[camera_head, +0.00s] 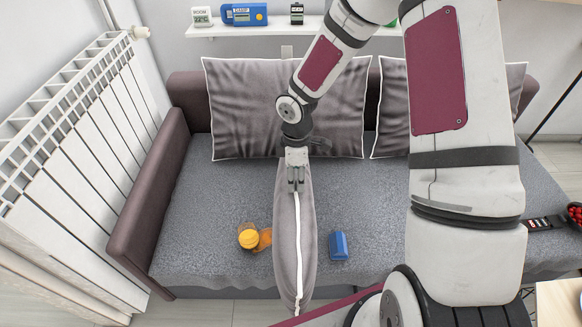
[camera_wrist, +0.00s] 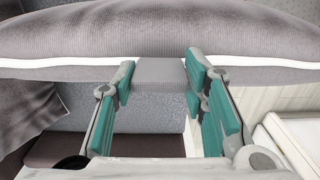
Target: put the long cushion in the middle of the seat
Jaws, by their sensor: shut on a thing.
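The long cushion (camera_head: 308,225) is grey with white piping. It points from my gripper towards the seat's front edge, and its near end reaches about that edge in the picture. The seat (camera_head: 195,215) is grey with a brown armrest at left. I cannot tell whether the cushion touches the seat.
A yellow-orange item (camera_head: 248,238) and a blue block (camera_head: 339,245) lie on the seat on either side of the cushion. Two large grey pillows lean on the backrest, one at left (camera_head: 240,105). A white radiator (camera_head: 85,150) stands at left. My arm hides much of the right side.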

